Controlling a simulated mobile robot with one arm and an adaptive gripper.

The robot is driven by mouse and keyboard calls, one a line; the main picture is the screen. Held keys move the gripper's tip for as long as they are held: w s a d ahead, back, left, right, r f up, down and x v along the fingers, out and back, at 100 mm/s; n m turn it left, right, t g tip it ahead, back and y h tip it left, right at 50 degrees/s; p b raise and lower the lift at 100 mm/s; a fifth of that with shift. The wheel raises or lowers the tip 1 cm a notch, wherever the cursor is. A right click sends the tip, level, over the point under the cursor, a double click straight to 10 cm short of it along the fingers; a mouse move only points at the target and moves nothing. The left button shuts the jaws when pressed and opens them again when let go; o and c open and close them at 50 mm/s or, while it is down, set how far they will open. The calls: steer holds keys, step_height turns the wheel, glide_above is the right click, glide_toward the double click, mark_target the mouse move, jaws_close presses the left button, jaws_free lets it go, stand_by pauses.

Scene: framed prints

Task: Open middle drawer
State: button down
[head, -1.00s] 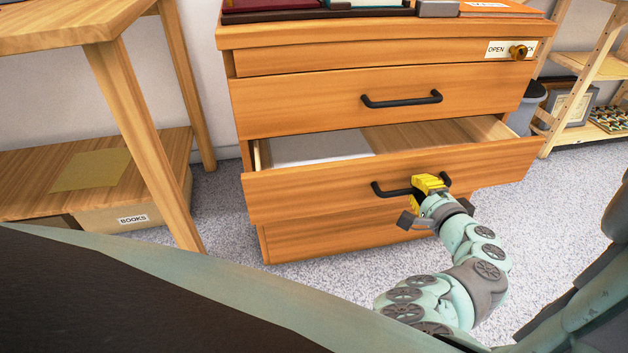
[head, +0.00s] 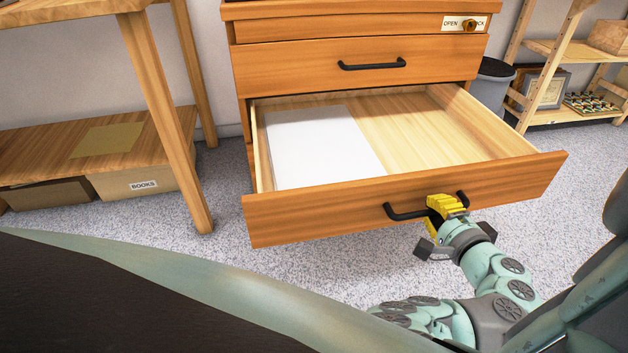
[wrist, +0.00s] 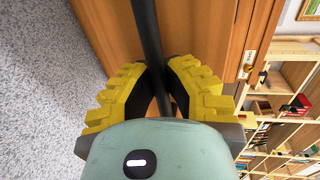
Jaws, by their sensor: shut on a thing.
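The middle drawer (head: 400,186) of the wooden cabinet is pulled far out in the head view. White paper (head: 318,145) lies in its left part, and the right part is bare wood. Its black bar handle (head: 405,213) is on the front panel. My gripper (head: 446,205), with yellow fingers, is shut on this handle at its right part. In the wrist view the dark handle bar (wrist: 148,35) runs between the two yellow fingers (wrist: 158,88). The fingertips' contact with the bar is partly hidden.
The upper drawer (head: 300,66) is shut, with a lock (head: 469,25) above it. A wooden table (head: 165,110) with a books box (head: 148,184) stands left. A bin (head: 491,85) and shelf (head: 560,50) stand right. Carpet (head: 330,265) is clear before the drawer.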

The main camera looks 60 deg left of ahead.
steer(key=shift+d, duration=0.2)
steer(key=c, duration=1)
jaws_free()
steer(key=shift+d, duration=0.1)
steer(key=v, duration=1.2)
steer(key=shift+s+f, duration=0.1)
